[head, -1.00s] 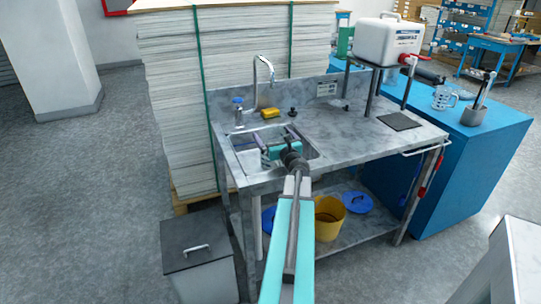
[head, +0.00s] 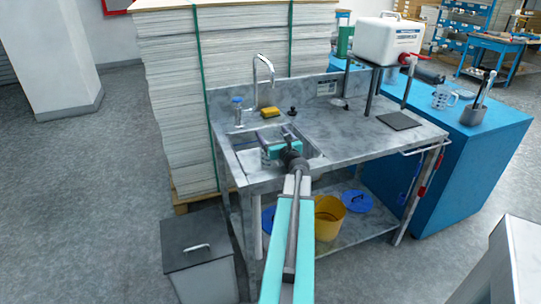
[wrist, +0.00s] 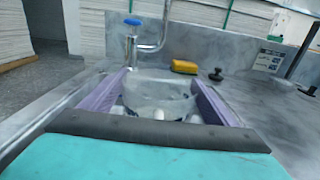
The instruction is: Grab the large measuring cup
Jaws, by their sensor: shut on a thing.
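My gripper (wrist: 160,84) is over the sink basin, with its two purple fingers on either side of a clear measuring cup (wrist: 158,98). The fingers are shut on this cup, which has dark blue marks and looks like the large one. Its lower part is hidden behind the dark edge of my gripper. In the head view my gripper (head: 280,139) reaches into the basin, and the arm hides most of the cup. Another clear measuring cup (head: 440,98) with a handle stands on the blue cabinet at the right.
The sink (head: 233,160) has a tall curved faucet (head: 257,75) behind it. A white canister (head: 388,42) sits on a raised stand. The counter's right part is mostly clear.

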